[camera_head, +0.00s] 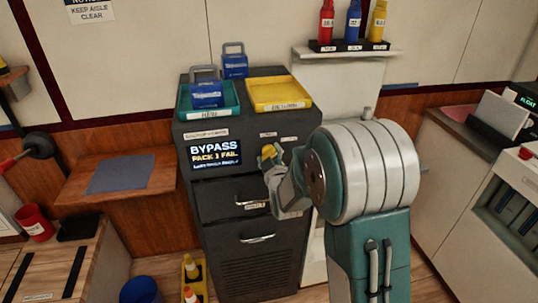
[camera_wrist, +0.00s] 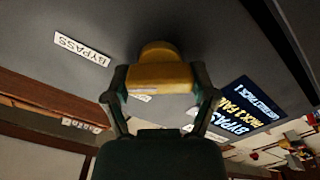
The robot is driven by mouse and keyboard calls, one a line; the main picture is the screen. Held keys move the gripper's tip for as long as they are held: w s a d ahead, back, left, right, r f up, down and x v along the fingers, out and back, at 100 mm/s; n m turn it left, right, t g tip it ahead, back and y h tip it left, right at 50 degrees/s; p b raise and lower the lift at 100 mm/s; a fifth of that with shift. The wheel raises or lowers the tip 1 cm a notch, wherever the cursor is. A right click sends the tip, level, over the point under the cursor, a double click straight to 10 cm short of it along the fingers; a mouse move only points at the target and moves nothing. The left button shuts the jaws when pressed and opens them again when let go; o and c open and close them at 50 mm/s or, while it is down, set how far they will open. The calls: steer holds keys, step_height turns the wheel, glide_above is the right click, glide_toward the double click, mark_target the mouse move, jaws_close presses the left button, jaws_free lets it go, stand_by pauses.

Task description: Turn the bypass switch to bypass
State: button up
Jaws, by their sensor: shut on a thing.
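The bypass switch has a yellow knob (camera_head: 268,151) on the upper front of the dark cabinet (camera_head: 255,235). In the wrist view the knob (camera_wrist: 158,75) sits between my two fingers, and a white BYPASS label (camera_wrist: 82,49) is on the panel to its upper left. My gripper (camera_head: 276,163) is shut on the knob, with its fingers at either side, as the wrist view (camera_wrist: 160,88) shows. The screen (camera_head: 213,154) left of the knob reads BYPASS, PACK 1 FAIL; it also shows in the wrist view (camera_wrist: 245,108). My gripper hides part of the panel in the head view.
A teal tray (camera_head: 232,108) and a yellow tray (camera_head: 280,105) stand on the cabinet. Below the switch are drawers with handles (camera_head: 257,239). A wooden side table (camera_head: 120,205) is at left, a shelf with bottles (camera_head: 345,53) above, a light counter (camera_head: 490,190) at right.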

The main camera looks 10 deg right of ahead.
steer(key=shift+f+m, duration=0.1)
steer(key=shift+m, duration=0.9)
steer(key=o, duration=1)
steer(key=shift+o, duration=0.2)
steer(key=s, duration=1.1)
steer(key=shift+s, duration=0.4)
steer(key=shift+a, duration=0.1)
